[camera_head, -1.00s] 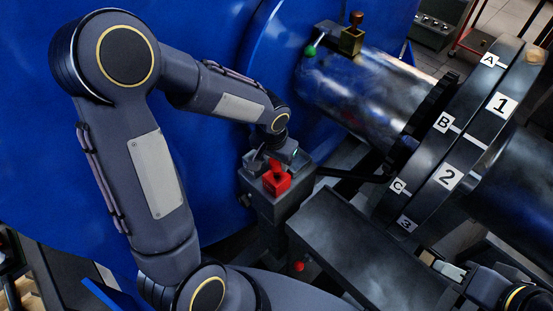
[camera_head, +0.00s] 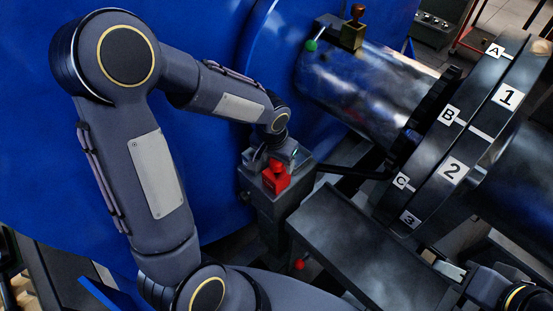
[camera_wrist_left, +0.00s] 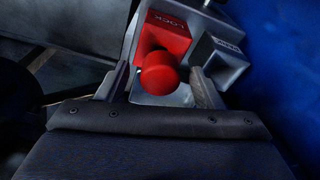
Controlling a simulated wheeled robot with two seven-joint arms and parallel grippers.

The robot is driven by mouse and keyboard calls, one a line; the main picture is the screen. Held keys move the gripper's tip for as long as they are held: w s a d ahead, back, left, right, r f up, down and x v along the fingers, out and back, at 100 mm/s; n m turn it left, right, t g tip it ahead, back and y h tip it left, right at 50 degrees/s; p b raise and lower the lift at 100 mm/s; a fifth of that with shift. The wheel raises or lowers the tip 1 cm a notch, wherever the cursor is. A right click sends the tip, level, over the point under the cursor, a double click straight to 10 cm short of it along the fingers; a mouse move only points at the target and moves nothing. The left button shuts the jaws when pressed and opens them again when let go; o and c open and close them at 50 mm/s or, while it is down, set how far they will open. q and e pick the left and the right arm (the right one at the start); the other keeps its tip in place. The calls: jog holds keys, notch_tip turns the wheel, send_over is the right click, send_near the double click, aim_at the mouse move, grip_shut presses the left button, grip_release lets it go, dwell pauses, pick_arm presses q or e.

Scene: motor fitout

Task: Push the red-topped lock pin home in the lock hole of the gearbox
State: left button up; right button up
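The gearbox (camera_head: 275,207) is a grey block with a red lock part (camera_head: 275,180) on top, marked LOCK in the left wrist view (camera_wrist_left: 167,30). The round red top of the lock pin (camera_wrist_left: 160,74) stands at that red part; its shaft and the hole are hidden, so its depth cannot be told. My left gripper (camera_wrist_left: 163,84) is open, with one finger on each side of the red top and a small gap on both sides. In the head view my left gripper (camera_head: 279,156) is at the gearbox top. My right gripper (camera_head: 452,270) is at the lower right, its fingers unclear.
A second, grey labelled socket (camera_wrist_left: 226,50) lies beside the red one. A dark flat-topped housing (camera_head: 360,245) and a large ring (camera_head: 480,130) with letters and numbers stand to the right. A small red ball (camera_head: 299,264) sits low in front.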

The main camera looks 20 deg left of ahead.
pick_arm(q)
jog(key=r, duration=0.5)
jog(key=s+r, duration=0.1)
jog(key=r, duration=0.1)
jog(key=shift+a+r, duration=0.1)
jog(key=shift+r, duration=0.3)
jog(key=shift+s, duration=0.15)
jog(key=s+a, duration=0.4)
jog(key=s, duration=0.7)
jog(key=shift+a+p, duration=0.3)
jog(key=shift+p, duration=0.15)
jog(key=s+d+r+n+t+h, duration=0.3)
jog(key=s+d+r, duration=0.1)
jog(key=s+r, duration=0.2)
jog(key=shift+s+r+t+h, duration=0.3)
jog(key=shift+r+t, duration=0.05)
jog(key=shift+t, duration=0.05)
